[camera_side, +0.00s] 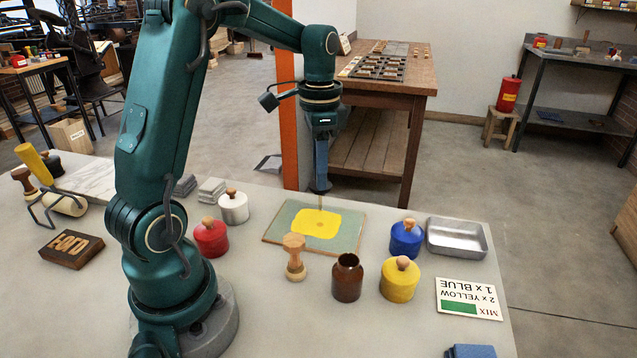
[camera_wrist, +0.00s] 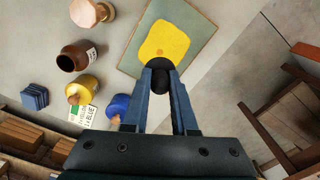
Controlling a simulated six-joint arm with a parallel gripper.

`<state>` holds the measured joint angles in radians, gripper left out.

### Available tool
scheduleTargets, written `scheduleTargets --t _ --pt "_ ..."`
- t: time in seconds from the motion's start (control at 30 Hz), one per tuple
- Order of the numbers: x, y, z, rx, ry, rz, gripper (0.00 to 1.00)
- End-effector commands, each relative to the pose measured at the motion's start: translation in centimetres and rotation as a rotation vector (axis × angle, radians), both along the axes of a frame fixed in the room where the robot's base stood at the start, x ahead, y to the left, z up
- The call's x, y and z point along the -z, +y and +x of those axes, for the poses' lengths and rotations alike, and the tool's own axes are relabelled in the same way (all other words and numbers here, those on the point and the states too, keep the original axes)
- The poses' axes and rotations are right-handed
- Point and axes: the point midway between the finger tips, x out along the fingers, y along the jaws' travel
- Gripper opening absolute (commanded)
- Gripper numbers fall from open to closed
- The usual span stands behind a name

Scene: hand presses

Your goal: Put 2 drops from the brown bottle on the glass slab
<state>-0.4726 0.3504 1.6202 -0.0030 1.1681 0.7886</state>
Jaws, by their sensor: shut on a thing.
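The glass slab (camera_side: 275,235) is a grey-green plate with a wooden-coloured edge, lying flat on the bench; it also shows in the wrist view (camera_wrist: 196,45). A yellow patch (camera_side: 318,217) covers its middle, with a small darker spot on it. My gripper (camera_side: 321,188) is above the slab, pointing down. In the wrist view its fingers are shut on a dropper with a round black bulb (camera_wrist: 159,76). A thin tip (camera_side: 321,202) points down over the yellow patch. The brown bottle (camera_side: 347,279) stands upright and uncapped at the slab's near right; its label shows in the wrist view (camera_wrist: 91,56).
Near the slab stand a wooden-handled stamp (camera_side: 294,258), a yellow pot (camera_side: 399,280), a blue pot (camera_side: 406,240) and a red pot (camera_side: 210,238). A metal tray (camera_side: 457,238) and a mix card (camera_side: 468,299) lie at right. The bench is clear in front of the stamp.

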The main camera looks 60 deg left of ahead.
Motion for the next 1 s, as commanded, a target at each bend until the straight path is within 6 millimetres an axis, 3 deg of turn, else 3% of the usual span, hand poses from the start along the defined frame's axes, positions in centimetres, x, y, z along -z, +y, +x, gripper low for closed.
scheduleTargets --t 0.5,1.0 --pt "-3.6 0.0 0.0 0.0 -0.001 0.001 0.0" --pt "-3.8 0.0 0.0 0.0 0.0 0.0 0.0"
